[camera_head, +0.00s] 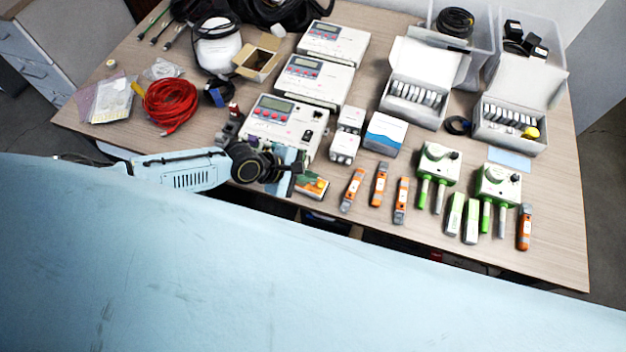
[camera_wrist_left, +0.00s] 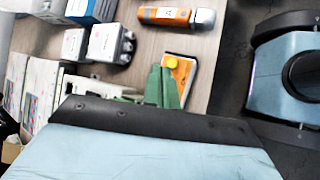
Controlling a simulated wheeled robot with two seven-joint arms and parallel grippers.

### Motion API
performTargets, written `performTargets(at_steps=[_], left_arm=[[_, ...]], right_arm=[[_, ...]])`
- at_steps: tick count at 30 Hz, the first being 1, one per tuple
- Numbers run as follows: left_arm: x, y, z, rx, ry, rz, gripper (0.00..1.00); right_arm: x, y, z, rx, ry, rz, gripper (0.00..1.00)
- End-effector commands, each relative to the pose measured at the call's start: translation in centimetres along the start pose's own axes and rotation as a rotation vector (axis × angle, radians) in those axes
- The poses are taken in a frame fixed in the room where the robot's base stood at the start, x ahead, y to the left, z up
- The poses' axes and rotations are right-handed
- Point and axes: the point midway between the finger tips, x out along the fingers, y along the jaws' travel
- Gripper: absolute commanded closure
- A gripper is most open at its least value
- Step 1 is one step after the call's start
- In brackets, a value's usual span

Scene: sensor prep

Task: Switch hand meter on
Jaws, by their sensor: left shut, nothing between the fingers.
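A small flat device with an orange face and a yellow round knob, which looks like the hand meter (camera_head: 314,187), lies near the table's front edge. It also shows in the left wrist view (camera_wrist_left: 178,72), partly hidden behind green fingers. My left gripper (camera_head: 296,172) is shut and empty, just beside and over the device's left end in the head view. In the left wrist view the left gripper's fingertips (camera_wrist_left: 163,80) appear close to the yellow knob. I cannot tell whether they touch it. My right gripper is not in view.
White bench units (camera_head: 285,125) with displays stand behind the left gripper. Small white boxes (camera_head: 344,147) and orange-and-grey handheld tools (camera_head: 352,190) are to the right. Green-and-white devices (camera_head: 438,165) stand farther right. A red cable coil (camera_head: 170,101) lies at left.

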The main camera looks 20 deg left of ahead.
Motion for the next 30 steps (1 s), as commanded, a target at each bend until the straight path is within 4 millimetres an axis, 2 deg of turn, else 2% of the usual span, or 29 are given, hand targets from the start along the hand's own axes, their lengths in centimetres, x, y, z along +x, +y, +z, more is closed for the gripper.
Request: performTargets(at_steps=[30], left_arm=[[0.69, -0.51, -0.52, -0.001, 0.0, 0.0, 1.0]], right_arm=[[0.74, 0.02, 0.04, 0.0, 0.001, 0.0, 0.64]])
